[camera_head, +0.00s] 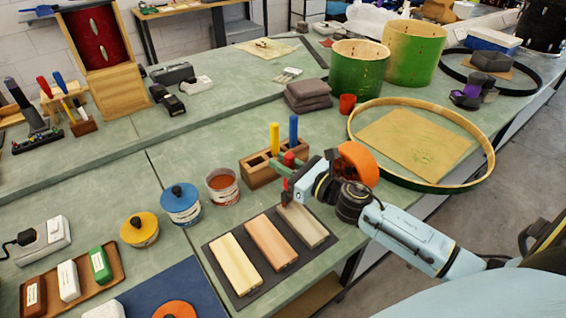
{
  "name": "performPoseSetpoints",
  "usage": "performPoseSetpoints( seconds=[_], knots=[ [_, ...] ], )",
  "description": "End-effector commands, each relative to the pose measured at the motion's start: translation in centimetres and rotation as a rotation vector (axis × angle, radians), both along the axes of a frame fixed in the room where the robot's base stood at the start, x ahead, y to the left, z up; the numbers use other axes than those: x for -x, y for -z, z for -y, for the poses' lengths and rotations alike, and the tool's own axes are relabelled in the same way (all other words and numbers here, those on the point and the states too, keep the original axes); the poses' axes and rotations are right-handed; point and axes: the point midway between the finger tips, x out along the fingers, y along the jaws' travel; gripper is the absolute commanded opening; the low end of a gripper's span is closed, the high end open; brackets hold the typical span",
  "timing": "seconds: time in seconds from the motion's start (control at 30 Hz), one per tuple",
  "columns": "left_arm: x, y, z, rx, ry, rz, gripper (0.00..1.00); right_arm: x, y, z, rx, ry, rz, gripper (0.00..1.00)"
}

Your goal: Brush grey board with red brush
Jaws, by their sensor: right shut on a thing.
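The grey board (305,228) is the rightmost of three boards on a dark mat (245,298), beside a reddish-brown board (271,243) and a pale one (235,264). My right gripper (287,178) is shut on the red brush (289,159), which stands roughly upright. The brush's lower end is at the far end of the grey board; I cannot tell whether it touches. The gripper hides the middle of the brush. My left gripper is not in view.
A wooden holder (259,172) with a yellow and a blue handle stands just behind. An open tin of reddish-brown liquid (222,186), a blue-lidded tin (181,205) and a yellow-lidded tin (140,229) stand to the left. A large wooden hoop (484,170) lies right.

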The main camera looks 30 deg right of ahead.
Motion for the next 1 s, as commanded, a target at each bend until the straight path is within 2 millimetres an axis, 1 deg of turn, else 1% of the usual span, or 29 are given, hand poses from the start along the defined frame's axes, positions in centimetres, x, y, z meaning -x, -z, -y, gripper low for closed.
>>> performPoseSetpoints(
  seconds=[0.7, 1.0],
  knots=[
    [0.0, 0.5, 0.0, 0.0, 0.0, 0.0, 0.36, 0.0, 0.5, 0.0, -0.001, 0.0, 0.0, 0.1],
    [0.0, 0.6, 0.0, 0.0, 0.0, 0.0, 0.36, 1.1, 0.5, 0.1, -0.001, 0.0, 0.0, 0.1]
  ],
)
